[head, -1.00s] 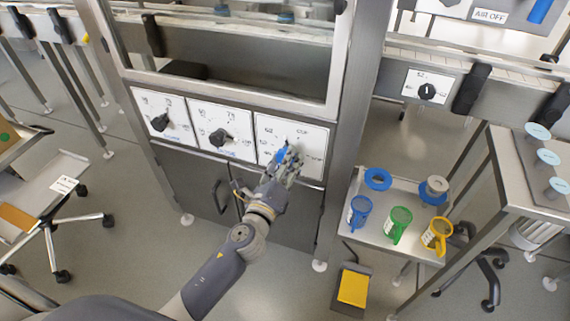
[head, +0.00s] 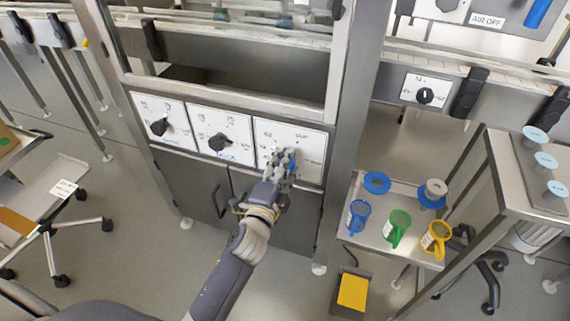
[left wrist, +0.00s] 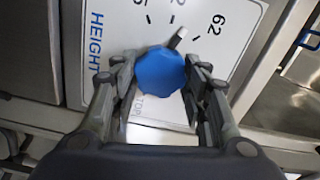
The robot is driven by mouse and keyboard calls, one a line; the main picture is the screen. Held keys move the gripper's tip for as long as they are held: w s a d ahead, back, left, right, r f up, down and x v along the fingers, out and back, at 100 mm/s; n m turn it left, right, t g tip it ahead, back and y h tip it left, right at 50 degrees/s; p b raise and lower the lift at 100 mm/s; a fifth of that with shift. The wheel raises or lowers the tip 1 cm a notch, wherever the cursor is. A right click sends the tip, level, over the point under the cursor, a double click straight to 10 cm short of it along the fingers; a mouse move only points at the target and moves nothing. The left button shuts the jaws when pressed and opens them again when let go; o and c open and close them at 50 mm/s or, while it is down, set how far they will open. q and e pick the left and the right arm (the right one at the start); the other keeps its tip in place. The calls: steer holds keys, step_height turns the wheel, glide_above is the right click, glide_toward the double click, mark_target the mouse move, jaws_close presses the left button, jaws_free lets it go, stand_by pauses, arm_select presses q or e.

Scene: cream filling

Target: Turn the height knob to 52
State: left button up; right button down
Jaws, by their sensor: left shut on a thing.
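The blue height knob (left wrist: 158,74) sits on a white dial plate (left wrist: 105,25) printed with HEIGHT in blue. In the left wrist view its pale pointer aims between a partly cut-off number ending in 2 and the 62, closer to the cut-off number. The fingers of my left gripper (left wrist: 163,78) are on both sides of the knob, shut on it. In the head view my left gripper (head: 283,163) is at the rightmost dial plate (head: 268,133) and hides most of the knob. My right gripper is out of view.
Two dials with black knobs (head: 159,127) (head: 217,142) are left of it on the same machine. A small trolley (head: 367,230) with blue, green and yellow cups stands to the right. A yellow pedal (head: 353,290) lies on the floor.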

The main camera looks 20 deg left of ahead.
arm_select(q)
steer(key=shift+n+p, duration=0.55)
steer(key=shift+n, duration=1.35)
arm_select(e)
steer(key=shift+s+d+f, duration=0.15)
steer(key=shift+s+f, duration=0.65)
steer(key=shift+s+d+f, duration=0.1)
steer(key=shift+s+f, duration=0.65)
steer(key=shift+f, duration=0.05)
arm_select(q)
steer(key=o, duration=1)
steer(key=shift+o, duration=0.2)
steer(key=shift+s, duration=0.1)
steer(key=s, duration=1.2)
steer(key=shift+a, duration=0.25)
steer(key=shift+w, duration=0.1)
